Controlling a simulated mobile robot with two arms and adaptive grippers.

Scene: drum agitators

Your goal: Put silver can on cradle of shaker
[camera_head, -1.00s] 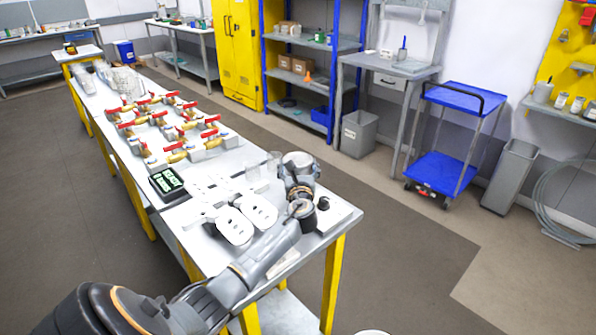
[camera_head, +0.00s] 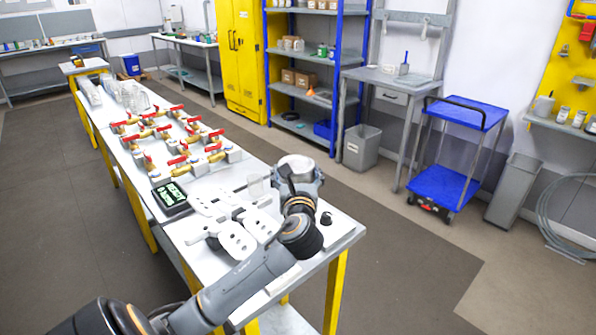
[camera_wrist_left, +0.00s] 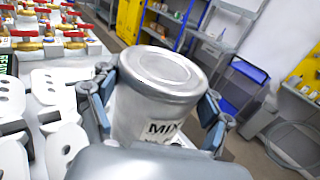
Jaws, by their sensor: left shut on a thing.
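The silver can (camera_head: 295,164), a round metal can with a shiny lid, is at the near end of the long table in the head view. My left gripper (camera_head: 304,182) is shut around its side. In the left wrist view the can (camera_wrist_left: 158,95) sits between the two blue-grey fingers, lid facing the camera, with "MIX" partly readable on its label. White plates with dark holes (camera_head: 237,240) lie on the table left of the gripper. I cannot tell which part is the shaker's cradle; my arm hides some of this area. My right gripper is not in view.
Red-handled brass valves (camera_head: 165,135) fill the table's middle. A small black knob (camera_head: 326,218) is near the table's right edge. A blue cart (camera_head: 445,188) stands across the floor.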

